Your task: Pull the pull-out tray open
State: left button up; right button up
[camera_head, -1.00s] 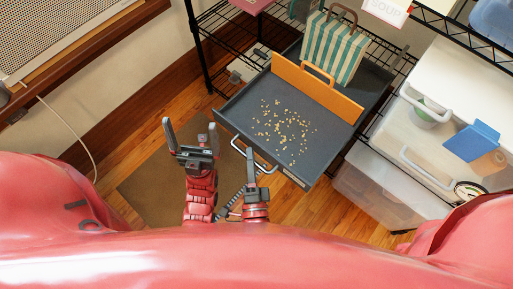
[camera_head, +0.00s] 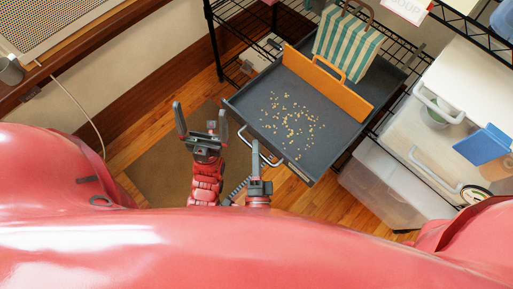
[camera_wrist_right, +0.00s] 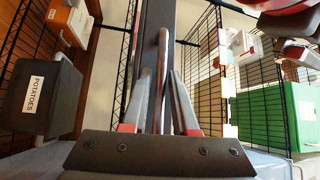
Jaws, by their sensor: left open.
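The pull-out tray (camera_head: 345,140) is a dark grey, shallow tray that sticks well out from the black wire shelf. An orange divider (camera_head: 325,86) stands across it, and small tan bits (camera_head: 291,120) lie scattered on its floor. Its light metal bar handle (camera_head: 273,160) is on the front edge. My right gripper (camera_head: 256,160) is at this handle. In the right wrist view the handle bar (camera_wrist_right: 163,60) runs between the two fingers (camera_wrist_right: 160,95), which are closed in on it. My left gripper (camera_head: 200,122) is open and empty, left of the tray's front edge.
A green-striped bag (camera_head: 346,45) stands behind the divider. A clear bin (camera_head: 390,188) is below right, and a white-lidded container (camera_head: 445,135) stands at the right. Open wood floor (camera_head: 320,215) and a brown mat (camera_head: 165,165) lie before the shelf.

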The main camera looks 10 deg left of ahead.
jog(key=p+v, duration=0.1)
jog(key=v, duration=0.6)
jog(key=shift+p, duration=0.3)
jog(key=shift+s, duration=0.1)
